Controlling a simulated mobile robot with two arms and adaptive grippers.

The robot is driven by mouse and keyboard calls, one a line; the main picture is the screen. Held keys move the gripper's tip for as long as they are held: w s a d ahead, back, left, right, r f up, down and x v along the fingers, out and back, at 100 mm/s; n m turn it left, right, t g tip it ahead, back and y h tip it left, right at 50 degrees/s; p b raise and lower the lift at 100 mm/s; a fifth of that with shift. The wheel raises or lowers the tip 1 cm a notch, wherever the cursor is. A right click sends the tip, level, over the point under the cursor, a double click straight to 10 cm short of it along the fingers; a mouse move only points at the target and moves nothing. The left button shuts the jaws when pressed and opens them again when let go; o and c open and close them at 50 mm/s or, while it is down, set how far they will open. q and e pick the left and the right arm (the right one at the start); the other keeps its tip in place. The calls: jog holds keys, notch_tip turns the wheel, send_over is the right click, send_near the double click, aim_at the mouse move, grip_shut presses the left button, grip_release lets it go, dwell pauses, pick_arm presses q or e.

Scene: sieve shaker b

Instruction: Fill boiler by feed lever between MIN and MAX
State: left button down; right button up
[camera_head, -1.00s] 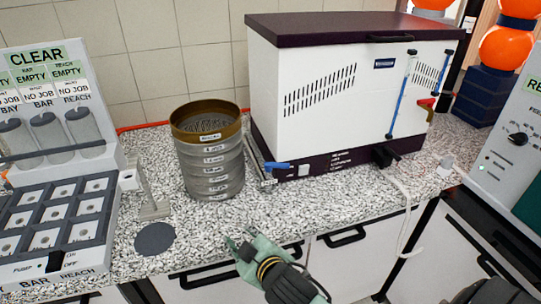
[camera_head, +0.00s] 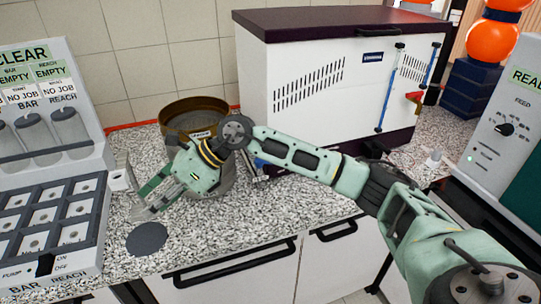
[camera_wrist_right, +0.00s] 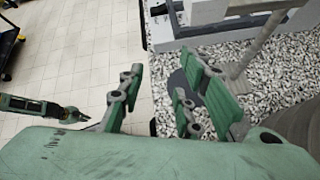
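The boiler looks to be the white cabinet (camera_head: 310,85) with a dark lid. Two blue sight tubes (camera_head: 390,88) stand on its right front, with a red lever (camera_head: 414,97) beside them. No MIN or MAX marks are legible. A blue handle (camera_head: 261,163) at the cabinet's base is mostly hidden by my right arm.
The sieve stack (camera_head: 190,112) stands behind my right gripper. A dark disc (camera_head: 146,239) lies on the speckled counter (camera_head: 215,245). A sample rack (camera_head: 50,225) stands at left. A panel (camera_head: 497,150) with a FEED knob (camera_head: 505,129) stands at right.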

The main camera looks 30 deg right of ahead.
jog(key=w+d+r+m+g+h, duration=0.15)
jog(key=d+h, duration=0.45)
jog(key=d, duration=1)
jog(key=d+r+n+t+h, duration=0.15)
jog(key=d+h, duration=0.45)
jog(key=d, duration=1)
jog(key=shift+m+g, duration=0.5)
jog(key=x, duration=0.2)
jog(key=p+x, duration=0.2)
jog(key=x, duration=0.1)
jog(key=shift+w+f, duration=0.3)
jog(key=shift+w, duration=0.05)
jog(key=shift+w+a+f, duration=0.1)
jog(key=shift+f, duration=0.4)
jog(key=shift+c, duration=0.3)
grip_shut()
